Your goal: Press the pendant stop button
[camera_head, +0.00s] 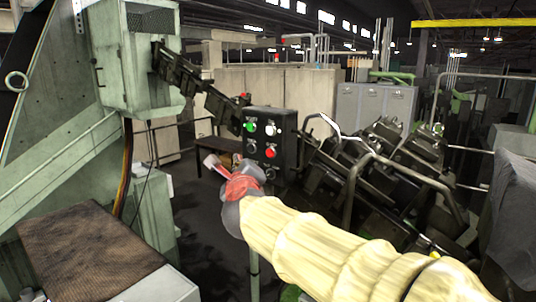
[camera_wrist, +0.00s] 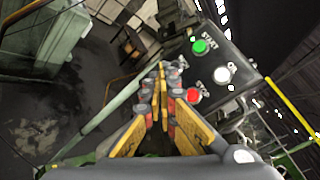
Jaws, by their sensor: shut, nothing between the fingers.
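The pendant is a dark box (camera_head: 281,118) in the middle of the head view, hanging at the end of a jointed arm. Its red stop button (camera_head: 271,152) sits below a white button (camera_head: 270,129) and a green button (camera_head: 250,127). In the wrist view the red button (camera_wrist: 193,95) is under a STOP label, with the green START button (camera_wrist: 199,47) above it. My gripper (camera_head: 212,161) is left of and below the red button in the head view. In the wrist view my shut, empty fingertips (camera_wrist: 160,68) lie left of the red button. Contact with the pendant face cannot be told.
A green machine cabinet (camera_head: 137,55) stands at left, with the pendant's jointed arm (camera_head: 185,75) running from it. Bent metal rails (camera_head: 385,160) and dark machinery stand right of the pendant. A brown mat (camera_head: 85,250) lies at lower left. Dark floor shows between.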

